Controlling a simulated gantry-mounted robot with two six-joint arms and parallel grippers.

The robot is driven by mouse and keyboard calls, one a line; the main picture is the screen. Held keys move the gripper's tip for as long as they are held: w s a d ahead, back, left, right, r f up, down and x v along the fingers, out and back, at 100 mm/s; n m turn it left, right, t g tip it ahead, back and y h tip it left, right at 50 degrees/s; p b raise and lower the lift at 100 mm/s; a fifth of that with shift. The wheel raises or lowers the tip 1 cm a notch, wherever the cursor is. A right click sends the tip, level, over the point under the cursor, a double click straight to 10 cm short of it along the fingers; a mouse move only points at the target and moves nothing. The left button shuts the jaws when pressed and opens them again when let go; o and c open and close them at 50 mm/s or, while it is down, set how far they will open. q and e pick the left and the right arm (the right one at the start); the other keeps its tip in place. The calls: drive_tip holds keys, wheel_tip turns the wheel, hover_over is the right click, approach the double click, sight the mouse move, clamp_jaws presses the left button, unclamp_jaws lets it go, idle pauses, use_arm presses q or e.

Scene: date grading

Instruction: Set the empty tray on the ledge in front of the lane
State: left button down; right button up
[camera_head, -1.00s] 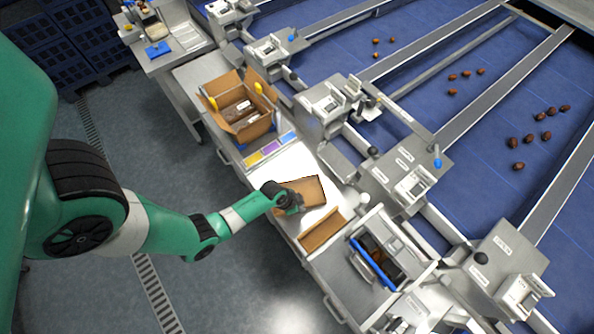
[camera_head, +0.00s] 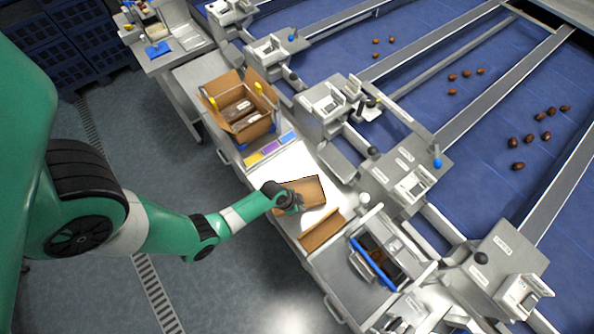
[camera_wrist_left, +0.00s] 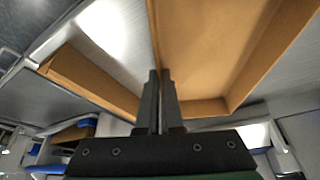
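The empty tray (camera_head: 312,190) is a shallow brown cardboard tray on the white lit bench top, or just above it; I cannot tell which. My left gripper (camera_head: 296,201) is at the tray's near edge. In the left wrist view the tray (camera_wrist_left: 205,50) opens out to the right of the fingers, with nothing visible inside. The left gripper's fingers (camera_wrist_left: 160,92) are close together, with the tray's thin side wall running down between their tips. My right gripper is not in view. The lane (camera_head: 470,120) is blue, with several dates on it. I cannot clearly make out the ledge.
A second brown cardboard tray (camera_head: 321,231) lies close beside the tray on the bench. An open carton (camera_head: 232,95) holding dark packs stands at the bench's far end, by coloured cards (camera_head: 268,149). A blue-handled bin (camera_head: 372,262) and metal lane stations (camera_head: 400,175) border the bench.

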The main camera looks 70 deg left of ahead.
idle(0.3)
use_arm(q)
drive_tip(key=shift+r+p, duration=0.45)
drive_tip(key=shift+r, duration=0.1)
wheel_tip(320, 180, up, 3)
drive_tip(key=shift+f+p, duration=0.1)
drive_tip(key=shift+p, duration=1.05)
drive_tip(key=s+d+r+p, duration=0.5)
drive_tip(key=s+r+p, duration=0.2)
drive_tip(key=s, duration=0.6)
wheel_tip(320, 180, up, 2)
drive_tip(key=shift+p, duration=0.35)
